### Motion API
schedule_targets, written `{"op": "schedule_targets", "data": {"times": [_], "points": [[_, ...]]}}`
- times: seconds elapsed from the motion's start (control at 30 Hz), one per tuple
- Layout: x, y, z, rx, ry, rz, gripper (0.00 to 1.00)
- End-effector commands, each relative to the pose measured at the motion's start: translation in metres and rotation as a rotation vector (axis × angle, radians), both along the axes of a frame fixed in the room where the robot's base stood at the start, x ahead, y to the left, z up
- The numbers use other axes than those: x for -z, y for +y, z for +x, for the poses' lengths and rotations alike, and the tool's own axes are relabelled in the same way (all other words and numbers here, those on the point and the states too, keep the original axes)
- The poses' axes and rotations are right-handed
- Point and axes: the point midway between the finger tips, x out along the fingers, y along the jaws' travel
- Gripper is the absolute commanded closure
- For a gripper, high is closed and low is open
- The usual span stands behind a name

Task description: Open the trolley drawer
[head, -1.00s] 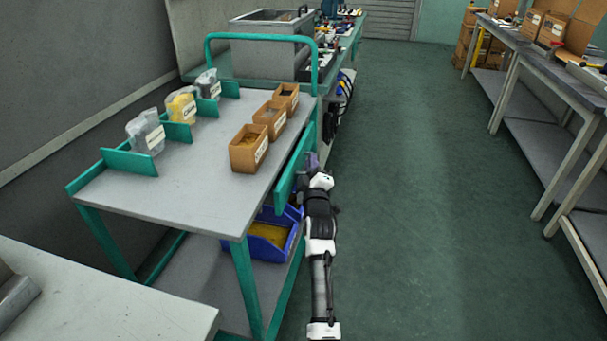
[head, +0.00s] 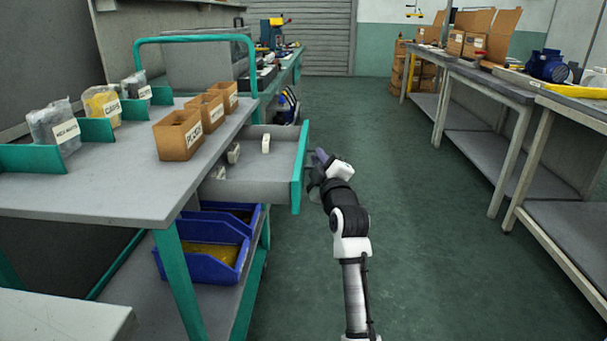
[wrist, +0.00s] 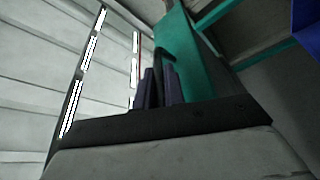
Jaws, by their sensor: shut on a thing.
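The trolley (head: 110,195) has a grey top and a green frame and stands on the left in the head view. Its drawer (head: 255,180) is pulled out to the right, with several small white pieces inside. The drawer's green front (head: 299,168) faces my gripper (head: 318,160). My gripper is at the outer side of that front, shut on the drawer handle; the arm hides most of the grip in the head view. In the wrist view the dark fingers (wrist: 158,88) close around the dark handle (wrist: 164,54) beside the green front (wrist: 195,60).
Labelled cardboard bins (head: 180,135) and bags in green dividers (head: 60,125) stand on the trolley top. Blue bins (head: 205,262) sit on its lower shelf. Benches (head: 490,80) line the right side. The green floor (head: 420,240) between is clear.

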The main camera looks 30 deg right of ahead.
Motion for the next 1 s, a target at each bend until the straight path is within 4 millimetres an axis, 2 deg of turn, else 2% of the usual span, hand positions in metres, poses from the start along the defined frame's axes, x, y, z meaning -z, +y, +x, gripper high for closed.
{"op": "schedule_targets", "data": {"times": [0.2, 0.63, 0.67, 0.8, 1.0], "points": [[0.001, -0.012, -0.008, 0.001, 0.0, 0.0, 1.0], [-0.001, -0.015, -0.009, 0.002, 0.0, 0.001, 1.0], [-0.001, -0.015, -0.009, 0.002, 0.0, 0.001, 0.88], [-0.001, -0.015, -0.009, 0.002, 0.0, 0.001, 0.7], [0.0, -0.014, -0.009, 0.001, 0.0, 0.001, 0.67]]}}
